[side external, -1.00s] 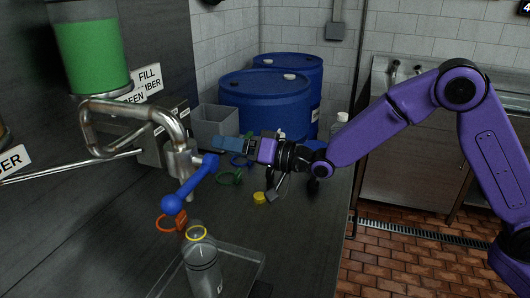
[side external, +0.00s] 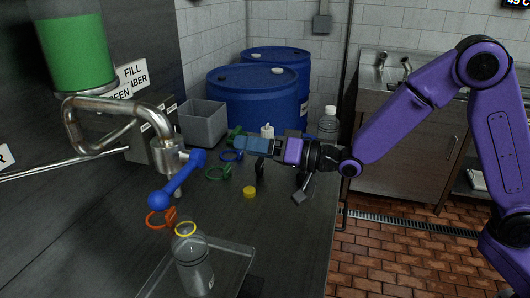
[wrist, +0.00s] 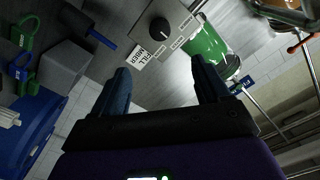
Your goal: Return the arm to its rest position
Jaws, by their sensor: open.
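My gripper (side external: 254,146) is at the end of my purple arm, held above the dark worktop (side external: 110,235) and to the right of the blue valve handle (side external: 178,182). In the wrist view my gripper (wrist: 160,85) has its two dark blue fingers spread wide apart with nothing between them. In the side view the fingers overlap, and the gripper is clear of the valve handle and the pipe.
A grey bin (side external: 203,123), coloured rings, a yellow cap (side external: 249,191) and a clear bottle (side external: 328,124) are on the worktop. Blue drums (side external: 250,95) stand behind.

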